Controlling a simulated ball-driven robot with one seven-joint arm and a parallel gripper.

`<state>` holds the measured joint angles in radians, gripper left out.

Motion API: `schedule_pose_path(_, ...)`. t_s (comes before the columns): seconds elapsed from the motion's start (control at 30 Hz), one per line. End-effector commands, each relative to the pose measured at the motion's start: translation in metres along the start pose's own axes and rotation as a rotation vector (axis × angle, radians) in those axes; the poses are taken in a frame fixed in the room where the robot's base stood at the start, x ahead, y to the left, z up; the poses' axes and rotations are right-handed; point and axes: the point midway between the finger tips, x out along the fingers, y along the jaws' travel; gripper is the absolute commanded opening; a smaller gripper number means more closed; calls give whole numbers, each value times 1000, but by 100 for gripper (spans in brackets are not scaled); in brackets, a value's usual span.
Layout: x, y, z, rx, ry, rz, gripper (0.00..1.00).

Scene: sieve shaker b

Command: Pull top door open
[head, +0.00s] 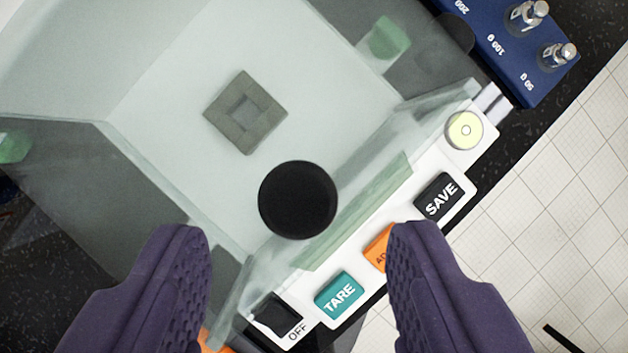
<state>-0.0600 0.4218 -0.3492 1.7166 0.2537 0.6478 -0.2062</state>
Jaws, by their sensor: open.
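A balance with a clear glass housing (140,85) fills the upper left and centre, seen from above. A round black knob (298,200) shows over the glass near the front edge, likely the top door's handle. The top door's own edges are hard to make out, so I cannot tell how far it is open. My gripper (298,235) has two purple fingers, wide apart and empty. The knob lies centred between them in the picture, slightly beyond the fingertips, with clear gaps on both sides. The height between fingertips and knob is unclear.
A square grey pan (245,112) shows through the glass. Green side handles (388,38) sit left and right. A blue weight holder (510,50) stands upper right. White tiled floor lies lower right.

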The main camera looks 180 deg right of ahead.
Motion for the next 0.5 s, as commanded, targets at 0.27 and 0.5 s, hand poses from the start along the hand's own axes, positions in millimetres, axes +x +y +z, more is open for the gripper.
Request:
schedule_pose_path(0.27, 30, 0, -1, -1, 2, 0, 57)
schedule_pose_path(0.5, 30, 0, -1, 0, 3, -1, 57)
